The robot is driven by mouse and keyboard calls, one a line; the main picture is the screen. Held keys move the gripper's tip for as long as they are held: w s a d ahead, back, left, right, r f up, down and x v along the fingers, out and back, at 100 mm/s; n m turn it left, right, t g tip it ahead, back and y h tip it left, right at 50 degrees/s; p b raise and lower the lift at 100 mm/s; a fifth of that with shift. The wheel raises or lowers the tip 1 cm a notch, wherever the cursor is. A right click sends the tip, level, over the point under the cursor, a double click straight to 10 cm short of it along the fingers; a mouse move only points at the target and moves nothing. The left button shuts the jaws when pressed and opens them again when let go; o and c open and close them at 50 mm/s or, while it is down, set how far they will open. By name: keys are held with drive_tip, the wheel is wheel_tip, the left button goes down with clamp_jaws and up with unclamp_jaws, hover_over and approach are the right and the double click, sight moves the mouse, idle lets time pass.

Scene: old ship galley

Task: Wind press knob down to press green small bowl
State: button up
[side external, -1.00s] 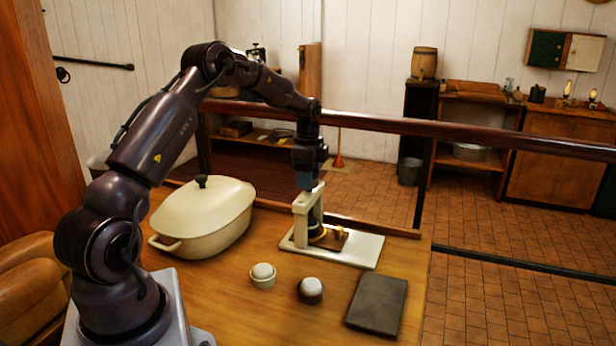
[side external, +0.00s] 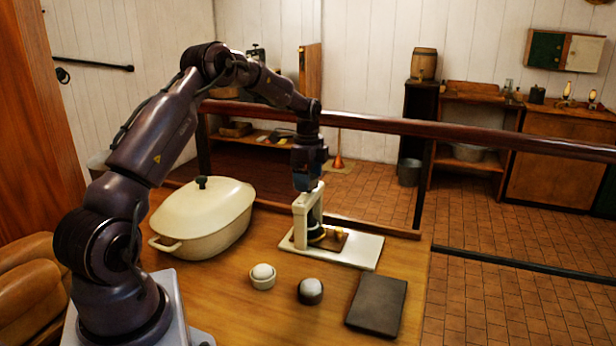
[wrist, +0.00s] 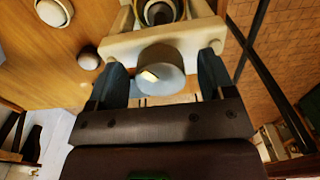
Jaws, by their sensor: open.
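The press (side external: 303,216) is a cream frame on a white base plate (side external: 362,250), standing on the wooden table. Its round grey knob (wrist: 163,70) with a pale mark shows on top in the wrist view. My gripper (wrist: 166,68) is open, with a dark finger on either side of the knob; I cannot tell whether they touch it. In the side view my gripper (side external: 308,186) points down at the top of the press. A small round bowl shape (wrist: 160,12) shows under the press beam in the wrist view, partly hidden; its green colour is not clear.
A cream lidded pot (side external: 205,222) stands left of the press. A small pale pot with a white top (side external: 262,276), a dark cup with a white top (side external: 310,291) and a dark flat slab (side external: 377,304) lie in front. A wooden rail (side external: 400,120) runs behind.

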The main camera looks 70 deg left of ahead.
sight(307, 197)
wheel_tip(307, 197, up, 13)
idle(0.4)
idle(0.4)
drive_tip(key=s+d+r+n+t, duration=0.1)
drive_tip(key=s+d+n+t, duration=0.1)
drive_tip(key=s+d, duration=0.5)
drive_tip(key=s+d+r+n+t, duration=0.1)
drive_tip(key=s+d+n, duration=0.3)
drive_tip(key=d, duration=0.9)
drive_tip(key=s+d+r+n+t, duration=0.2)
drive_tip(key=s+d+r+n, duration=0.1)
drive_tip(key=s+d, duration=0.7)
drive_tip(key=shift+s+d+t, duration=0.3)
drive_tip(key=shift+s+d, duration=0.05)
drive_tip(key=shift+s, duration=0.1)
drive_tip(key=shift+r, duration=0.1)
